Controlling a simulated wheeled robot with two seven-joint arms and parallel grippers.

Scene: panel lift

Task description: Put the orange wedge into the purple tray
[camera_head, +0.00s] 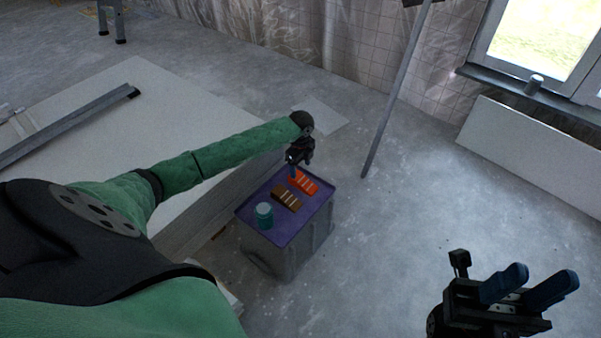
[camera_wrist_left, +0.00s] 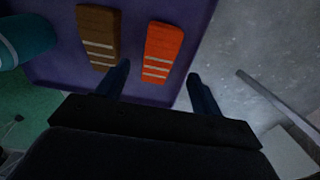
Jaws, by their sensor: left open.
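The orange wedge (camera_head: 304,182) lies on the purple tray (camera_head: 284,232), near its far edge. In the left wrist view the orange wedge (camera_wrist_left: 164,50) with pale stripes lies on the purple tray (camera_wrist_left: 62,75). My left gripper (camera_head: 293,172) is open just above the wedge. Its two fingers (camera_wrist_left: 160,82) appear on either side of the wedge's near end, and I cannot tell whether they touch it. My right gripper (camera_head: 530,286) is at the lower right of the head view, over the floor, with its fingers apart and empty.
A brown striped wedge (camera_head: 286,198) lies beside the orange one, and a teal cylinder (camera_head: 264,215) stands at the tray's left. The tray tops a grey bin (camera_head: 285,262). A pale slab (camera_head: 110,115) is left; a pole (camera_head: 395,95) leans behind.

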